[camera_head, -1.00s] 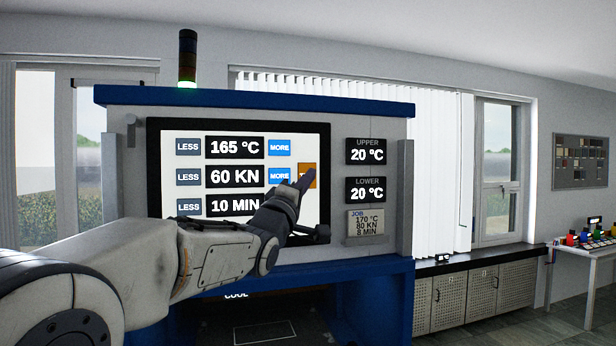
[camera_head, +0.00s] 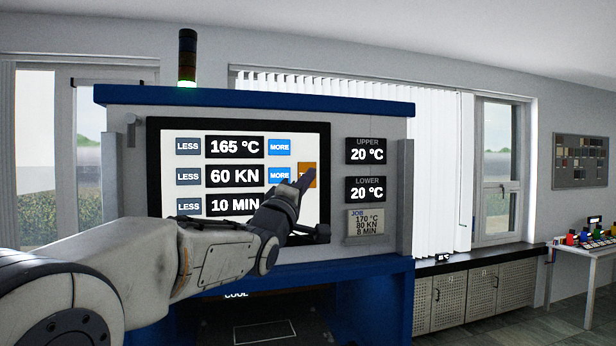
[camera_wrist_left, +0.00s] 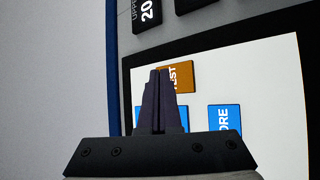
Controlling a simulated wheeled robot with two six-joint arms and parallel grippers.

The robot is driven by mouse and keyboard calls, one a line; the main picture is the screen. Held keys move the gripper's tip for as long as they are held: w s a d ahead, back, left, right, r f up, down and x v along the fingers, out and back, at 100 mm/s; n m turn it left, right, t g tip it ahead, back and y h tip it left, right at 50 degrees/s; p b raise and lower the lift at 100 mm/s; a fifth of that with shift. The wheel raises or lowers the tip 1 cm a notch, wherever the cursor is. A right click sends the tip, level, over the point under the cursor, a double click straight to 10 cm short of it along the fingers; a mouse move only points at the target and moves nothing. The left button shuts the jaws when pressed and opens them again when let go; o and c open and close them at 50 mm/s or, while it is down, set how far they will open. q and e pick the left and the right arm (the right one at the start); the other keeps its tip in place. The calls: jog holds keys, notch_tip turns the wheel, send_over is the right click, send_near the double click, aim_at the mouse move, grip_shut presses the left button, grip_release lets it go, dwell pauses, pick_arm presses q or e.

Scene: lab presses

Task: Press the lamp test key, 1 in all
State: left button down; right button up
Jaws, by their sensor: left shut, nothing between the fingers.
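The lamp test key is an orange-brown key (camera_head: 308,170) at the right side of the press's lit screen (camera_head: 240,222). In the left wrist view the key (camera_wrist_left: 180,76) reads "EST", with its first letter hidden behind my fingers. My left gripper (camera_head: 305,182) is shut and empty, its fingertips in front of the key's lower part. In the wrist view the left gripper's fingertips (camera_wrist_left: 160,73) overlap the key's left part. I cannot tell whether they touch it. My right gripper is not in view.
Blue MORE keys (camera_head: 279,147) and grey LESS keys (camera_head: 188,146) sit beside readouts of 165 °C, 60 KN and 10 MIN. A job card (camera_head: 369,223) reads 170 °C, 80 KN, 8 MIN. The lamp tower (camera_head: 187,58) shows green at its base.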

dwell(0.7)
pick_arm(q)
jog(key=shift+w+a, duration=0.15)
jog(key=shift+w, duration=0.25)
jog(key=shift+w+a, duration=0.1)
jog(key=shift+w, duration=0.25)
dwell(0.5)
jog(key=shift+s+d+b, duration=0.25)
jog(key=shift+s+b, duration=0.25)
jog(key=shift+s, duration=0.3)
